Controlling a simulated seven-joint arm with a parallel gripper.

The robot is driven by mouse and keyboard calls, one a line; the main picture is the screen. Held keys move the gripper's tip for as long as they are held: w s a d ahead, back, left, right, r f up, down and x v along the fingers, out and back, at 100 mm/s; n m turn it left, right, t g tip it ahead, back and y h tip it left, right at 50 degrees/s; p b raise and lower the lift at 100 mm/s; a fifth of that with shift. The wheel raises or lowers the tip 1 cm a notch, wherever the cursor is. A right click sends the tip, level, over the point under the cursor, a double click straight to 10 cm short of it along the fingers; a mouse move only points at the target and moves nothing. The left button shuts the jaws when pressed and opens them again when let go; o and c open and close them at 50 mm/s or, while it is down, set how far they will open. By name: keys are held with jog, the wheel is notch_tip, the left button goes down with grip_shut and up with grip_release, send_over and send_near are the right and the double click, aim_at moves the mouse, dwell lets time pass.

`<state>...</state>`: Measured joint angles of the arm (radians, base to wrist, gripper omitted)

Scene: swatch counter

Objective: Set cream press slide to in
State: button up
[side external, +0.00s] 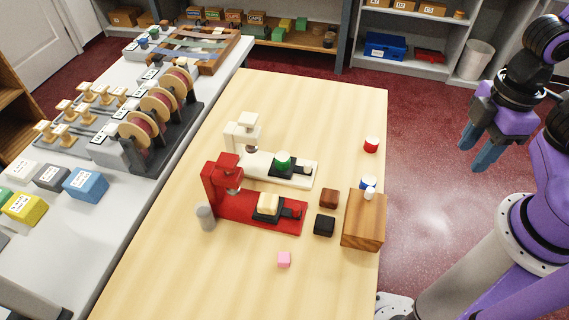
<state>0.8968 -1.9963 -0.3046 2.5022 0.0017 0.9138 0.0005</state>
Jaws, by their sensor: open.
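The cream press (243,133) stands on the table behind the red press, its head at the left end of its long base. Its black slide (295,171) lies on that base, to the right of the head and not under it. A round green piece (282,160) sits on the slide, and a small cream knob (307,170) is at the slide's right end. My gripper (479,161) is open and empty, with blue fingers pointing down, beyond the table's right edge and far from the cream press.
The red press (226,181) stands close in front, with a cream block (268,203) on its slide. A grey cylinder (206,217), brown block (329,198), black block (325,225), wooden box (364,219), pink cube (284,260) and red-and-white cylinder (371,145) surround them. The far table is clear.

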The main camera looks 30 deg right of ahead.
jog(key=shift+o, duration=0.3)
jog(key=m, duration=1.3)
send_over(307, 163)
notch_tip(307, 163, down, 4)
notch_tip(307, 163, down, 17)
jog(key=shift+s+f, duration=0.1)
jog(key=shift+s, duration=0.05)
grip_shut()
